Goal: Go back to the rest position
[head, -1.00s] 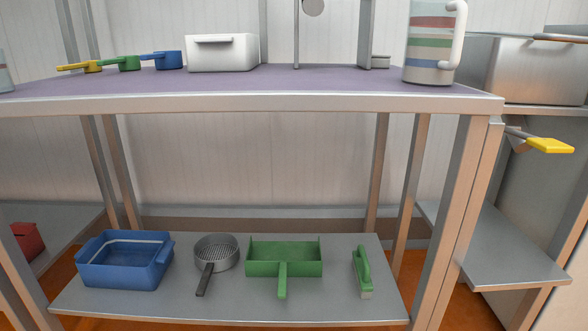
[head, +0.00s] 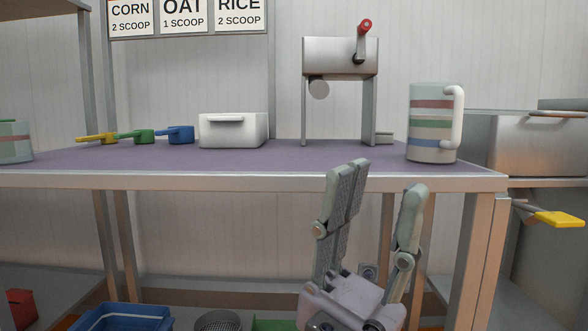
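The table (head: 90,181) holds a striped jug (head: 430,140), a metal hand-cranked device (head: 340,58), a white box (head: 234,130), and yellow (head: 97,138), green (head: 137,135) and blue (head: 178,133) scoops. A blue bin (head: 122,318) is on the lower shelf. The table's middle is bare.

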